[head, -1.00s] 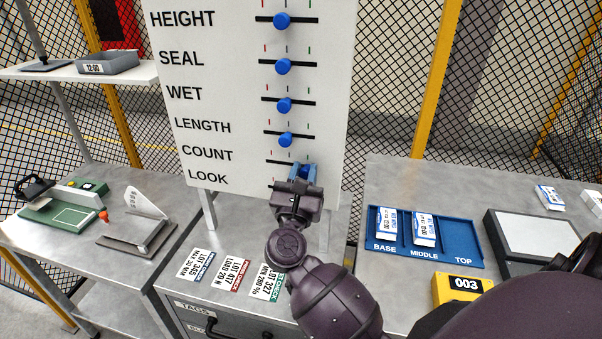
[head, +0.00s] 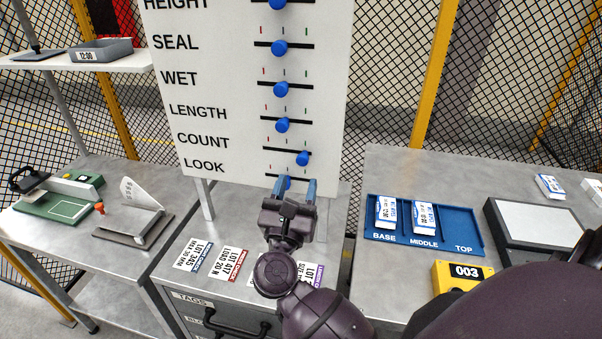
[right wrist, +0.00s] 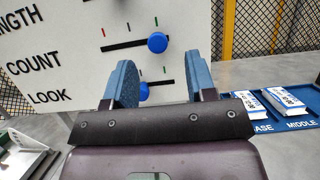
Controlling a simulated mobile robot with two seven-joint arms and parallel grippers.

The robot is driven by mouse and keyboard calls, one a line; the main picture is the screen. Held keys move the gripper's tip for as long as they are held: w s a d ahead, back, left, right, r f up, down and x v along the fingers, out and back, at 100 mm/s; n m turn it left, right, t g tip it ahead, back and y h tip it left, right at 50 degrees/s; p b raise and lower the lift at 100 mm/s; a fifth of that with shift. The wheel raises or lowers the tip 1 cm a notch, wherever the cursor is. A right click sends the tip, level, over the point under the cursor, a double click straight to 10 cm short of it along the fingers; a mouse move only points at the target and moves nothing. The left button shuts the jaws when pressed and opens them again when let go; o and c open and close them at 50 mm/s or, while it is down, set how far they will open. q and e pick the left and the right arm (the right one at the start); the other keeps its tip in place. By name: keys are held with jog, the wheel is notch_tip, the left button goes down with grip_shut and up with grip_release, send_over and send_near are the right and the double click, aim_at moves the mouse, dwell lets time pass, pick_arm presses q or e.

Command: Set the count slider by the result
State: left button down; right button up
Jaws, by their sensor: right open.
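The white board (head: 225,100) has rows labelled HEIGHT, SEAL, WET, LENGTH, COUNT and LOOK, each with a blue knob on a black slot. The COUNT knob (head: 302,158) stands right of the slot's middle, near the green-mark end; it also shows in the right wrist view (right wrist: 157,42) under the green tick. The LOOK knob (head: 287,183) is partly hidden by my right gripper (head: 294,188). That gripper is open and empty, its blue fingers below the COUNT knob and apart from it. In the right wrist view the LOOK knob (right wrist: 143,92) shows between the fingers. My left gripper is not in view.
Printed cards (head: 228,264) lie on the bench below the board. At right are a blue tray (head: 450,212) with two white packs, a yellow box reading 003 (head: 462,275) and a grey plate device (head: 530,225). A sealing device (head: 60,205) stands at left.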

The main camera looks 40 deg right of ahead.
jog(key=shift+b+v, duration=0.5)
jog(key=shift+v, duration=1.65)
